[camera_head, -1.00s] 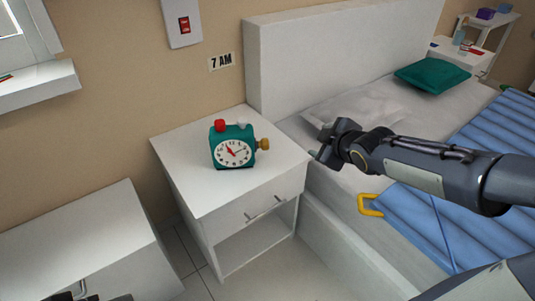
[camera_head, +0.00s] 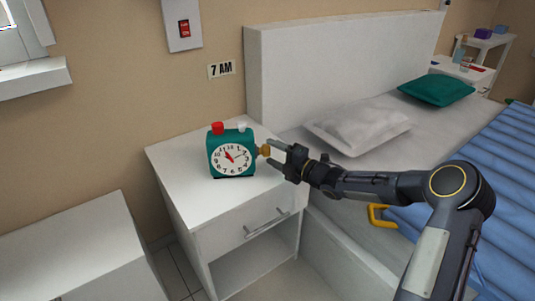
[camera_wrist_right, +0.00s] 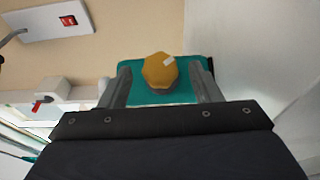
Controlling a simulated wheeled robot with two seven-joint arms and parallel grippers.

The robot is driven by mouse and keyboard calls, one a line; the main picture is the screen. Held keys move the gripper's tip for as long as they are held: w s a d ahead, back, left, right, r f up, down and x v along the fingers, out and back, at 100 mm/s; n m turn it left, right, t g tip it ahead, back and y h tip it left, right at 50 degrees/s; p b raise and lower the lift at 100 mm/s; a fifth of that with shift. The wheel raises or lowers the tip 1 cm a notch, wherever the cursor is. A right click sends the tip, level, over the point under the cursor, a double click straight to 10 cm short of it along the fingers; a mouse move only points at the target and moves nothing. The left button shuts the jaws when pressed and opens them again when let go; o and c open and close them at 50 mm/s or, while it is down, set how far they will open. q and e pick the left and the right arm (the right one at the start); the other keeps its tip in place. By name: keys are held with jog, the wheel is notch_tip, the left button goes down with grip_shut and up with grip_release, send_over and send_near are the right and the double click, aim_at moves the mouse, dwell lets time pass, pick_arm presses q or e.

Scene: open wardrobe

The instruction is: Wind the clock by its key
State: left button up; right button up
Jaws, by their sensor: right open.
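A teal clock (camera_head: 231,153) with a white face and a red button on top stands upright on a white nightstand. Its yellow-brown key (camera_head: 264,151) sticks out of its right side. My right gripper (camera_head: 278,155) is open, its fingertips just right of the key. In the right wrist view, the key (camera_wrist_right: 159,70) lies between the two open fingers (camera_wrist_right: 161,85), with gaps on both sides, and the teal clock side (camera_wrist_right: 190,97) is behind it. My left gripper is not in view.
The white nightstand (camera_head: 210,207) has bare top around the clock. The bed with a grey pillow (camera_head: 358,125) and blue cover (camera_head: 500,160) is to the right, with a yellow handle (camera_head: 378,217) near its edge. A white cabinet (camera_head: 80,250) stands at lower left.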

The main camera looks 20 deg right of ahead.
jog(key=shift+x, duration=1.45)
jog(key=c, duration=1)
jog(key=shift+r+p, duration=0.2)
jog(key=shift+p, duration=0.35)
jog(key=m+g+h+p, duration=0.1)
jog(key=m+g+p, duration=0.2)
jog(key=p, duration=1.3)
jog(key=shift+m+g+h, duration=0.4)
jog(key=shift+g, duration=0.2)
jog(key=shift+f+p, duration=0.2)
jog(key=shift+p, duration=0.3)
